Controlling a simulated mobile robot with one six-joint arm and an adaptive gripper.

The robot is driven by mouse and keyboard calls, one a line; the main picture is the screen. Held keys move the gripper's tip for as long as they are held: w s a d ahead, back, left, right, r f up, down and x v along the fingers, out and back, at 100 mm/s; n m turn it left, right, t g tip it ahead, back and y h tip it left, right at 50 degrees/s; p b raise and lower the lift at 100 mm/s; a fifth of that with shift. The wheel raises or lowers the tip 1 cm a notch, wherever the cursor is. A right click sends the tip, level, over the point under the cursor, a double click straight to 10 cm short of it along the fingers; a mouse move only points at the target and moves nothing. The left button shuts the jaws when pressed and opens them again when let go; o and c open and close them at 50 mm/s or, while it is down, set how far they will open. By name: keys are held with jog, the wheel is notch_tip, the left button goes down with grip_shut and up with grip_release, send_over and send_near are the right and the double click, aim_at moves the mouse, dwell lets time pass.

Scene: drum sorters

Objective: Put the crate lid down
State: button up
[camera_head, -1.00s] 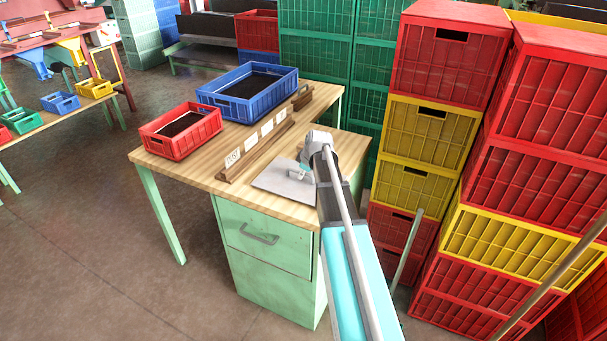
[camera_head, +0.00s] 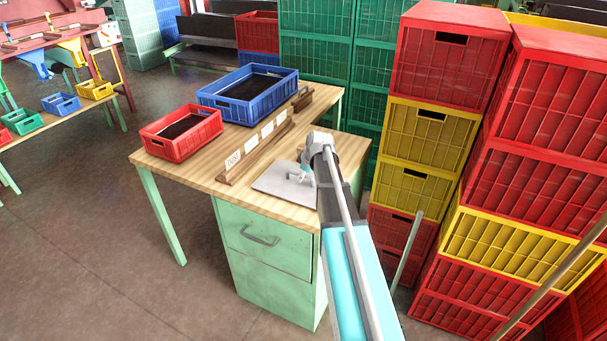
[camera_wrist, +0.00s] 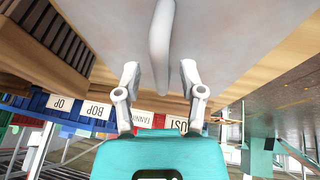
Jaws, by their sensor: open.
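The crate lid (camera_head: 272,187) is a flat grey panel lying on the wooden table top, near its front right corner. In the wrist view the lid (camera_wrist: 235,30) fills the upper middle, with a pale raised handle (camera_wrist: 162,45) on it. My gripper (camera_head: 303,178) is just above the lid in the head view, partly hidden by my arm. In the wrist view my gripper (camera_wrist: 160,75) is open, its two fingers apart on either side of the handle's end and not closed on it.
A wooden rail (camera_head: 255,155) with label cards stands left of the lid. Behind it are a red crate (camera_head: 168,150) and a blue crate (camera_head: 235,112) with dark contents. Tall red and yellow crate stacks (camera_head: 425,140) stand close on the right.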

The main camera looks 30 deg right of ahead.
jog(key=p+v, duration=0.9)
jog(key=v, duration=0.2)
jog(key=shift+p, duration=0.35)
jog(key=shift+r, duration=0.1)
dwell(0.5)
jog(key=s+a+f+m+g, duration=0.1)
jog(key=s+a+m, duration=0.3)
jog(key=s+a, duration=0.6)
jog(key=s+a+m+g+h, duration=0.1)
jog(key=s+a+m+g, duration=0.2)
jog(key=s+a, duration=0.7)
jog(key=a+m, duration=0.1)
jog(key=a, duration=0.3)
jog(key=shift+s+a+f+g, duration=0.15)
jog(key=shift+a+f+g, duration=0.1)
jog(key=shift+f+g, duration=0.15)
